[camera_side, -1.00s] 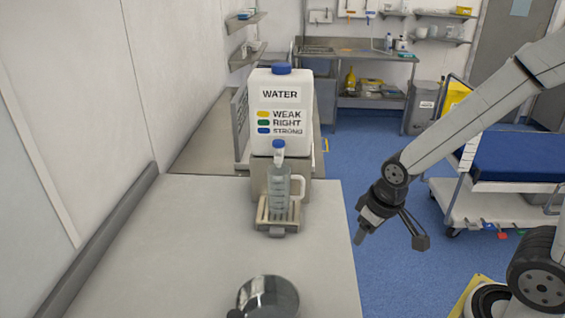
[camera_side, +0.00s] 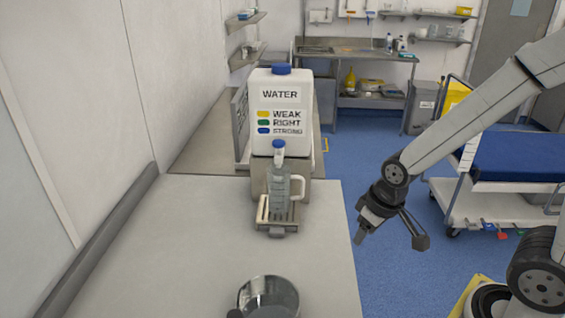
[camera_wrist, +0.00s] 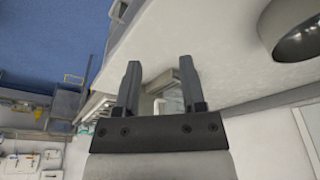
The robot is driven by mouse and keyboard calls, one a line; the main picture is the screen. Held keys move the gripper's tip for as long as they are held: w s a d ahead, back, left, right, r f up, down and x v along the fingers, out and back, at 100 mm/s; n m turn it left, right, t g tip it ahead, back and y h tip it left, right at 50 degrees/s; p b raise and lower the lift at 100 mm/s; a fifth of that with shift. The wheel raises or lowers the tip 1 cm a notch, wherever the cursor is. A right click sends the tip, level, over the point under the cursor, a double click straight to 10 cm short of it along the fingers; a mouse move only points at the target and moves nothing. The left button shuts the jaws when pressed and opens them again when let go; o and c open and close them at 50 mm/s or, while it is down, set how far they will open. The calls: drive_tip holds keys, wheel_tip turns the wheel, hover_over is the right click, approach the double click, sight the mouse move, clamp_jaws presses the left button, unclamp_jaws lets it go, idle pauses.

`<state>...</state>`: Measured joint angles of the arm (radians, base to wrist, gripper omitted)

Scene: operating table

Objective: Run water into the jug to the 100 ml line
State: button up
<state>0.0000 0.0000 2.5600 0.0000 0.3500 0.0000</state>
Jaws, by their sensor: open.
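The clear jug (camera_side: 279,187) with a pale handle stands upright on a slatted drip tray (camera_side: 264,219) in the side view. It is under the blue-topped tap (camera_side: 278,147) of a white water container (camera_side: 281,110) labelled WATER. The jug's scale and water level are too small to read. My gripper (camera_side: 388,238) is right of the table, over the floor, well apart from the jug. In the wrist view my gripper (camera_wrist: 160,80) is open with nothing between its fingers. Part of the pale tray and jug area shows blurred behind the fingers.
A shiny metal bowl or pot (camera_side: 268,296) stands at the near edge of the pale table (camera_side: 190,245); it also shows in the wrist view (camera_wrist: 292,28). The table left of the jug is clear. A trolley with a blue top (camera_side: 520,158) stands behind my arm.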

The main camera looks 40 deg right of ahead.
drive_tip(key=shift+w+r, duration=0.1)
drive_tip(key=shift+w, duration=0.05)
clamp_jaws()
drive_tip(key=w+r+m+g, duration=0.2)
drive_tip(key=w+r+m, duration=2.4)
drive_tip(key=m, duration=0.1)
drive_tip(key=shift+w+a+r+g, duration=0.2)
drive_tip(key=shift+w+r+g, duration=0.05)
drive_tip(key=shift+g, duration=0.05)
